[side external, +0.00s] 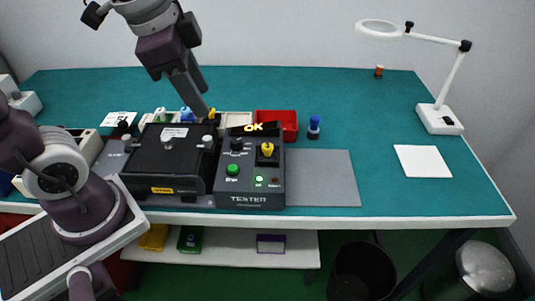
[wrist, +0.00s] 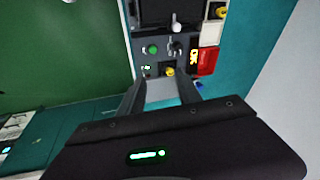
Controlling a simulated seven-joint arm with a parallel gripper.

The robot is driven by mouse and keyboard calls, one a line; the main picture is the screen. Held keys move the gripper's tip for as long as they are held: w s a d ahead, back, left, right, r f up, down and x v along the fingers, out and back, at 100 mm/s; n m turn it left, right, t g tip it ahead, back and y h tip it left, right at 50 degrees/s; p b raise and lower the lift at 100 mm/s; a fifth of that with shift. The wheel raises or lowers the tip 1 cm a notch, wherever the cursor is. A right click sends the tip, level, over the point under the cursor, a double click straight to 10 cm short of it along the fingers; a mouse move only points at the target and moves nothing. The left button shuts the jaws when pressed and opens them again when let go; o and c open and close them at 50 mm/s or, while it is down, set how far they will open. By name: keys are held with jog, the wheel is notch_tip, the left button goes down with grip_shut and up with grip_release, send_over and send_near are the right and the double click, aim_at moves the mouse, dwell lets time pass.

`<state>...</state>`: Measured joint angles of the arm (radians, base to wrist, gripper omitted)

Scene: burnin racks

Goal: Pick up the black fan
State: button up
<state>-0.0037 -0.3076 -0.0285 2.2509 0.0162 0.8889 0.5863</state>
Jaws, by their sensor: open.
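I cannot make out a black fan for certain in either view. My gripper (side external: 200,108) points down over the back of the black fixture box (side external: 165,165), beside the tester. In the wrist view my gripper (wrist: 160,88) is open, with its two fingers apart and nothing clearly held between them. The tester (side external: 250,185) has a lit "OK" display, a green button and a yellow-topped knob; it also shows beyond the fingers in the wrist view (wrist: 143,60). Small dark parts near the fingertips in the side view are partly hidden by the fingers and too small to name.
A red bin (side external: 291,124) and a blue-topped item (side external: 314,127) stand behind the tester. A grey mat (side external: 325,178) lies to its right. A magnifier lamp (side external: 437,119) and white sheet (side external: 422,161) are farther right. The teal table (side external: 340,95) is mostly clear at the back.

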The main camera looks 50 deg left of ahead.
jog(key=w+f+m+g, duration=0.2)
jog(key=w+f+m, duration=0.45)
jog(key=w, duration=0.25)
jog(key=m+g, duration=0.1)
jog(key=m, duration=0.4)
send_over(267, 145)
jog(key=f, duration=0.4)
jog(key=shift+s+a+f, duration=0.1)
jog(key=shift+s+a, duration=0.25)
jog(key=shift+a, duration=0.05)
jog(key=shift+m+g, duration=0.3)
jog(key=shift+m, duration=0.05)
jog(key=f, duration=0.5)
jog(key=d+f, duration=0.1)
jog(key=f, duration=0.2)
jog(key=shift+w+f, duration=0.1)
jog(key=shift+w, duration=0.25)
grip_shut()
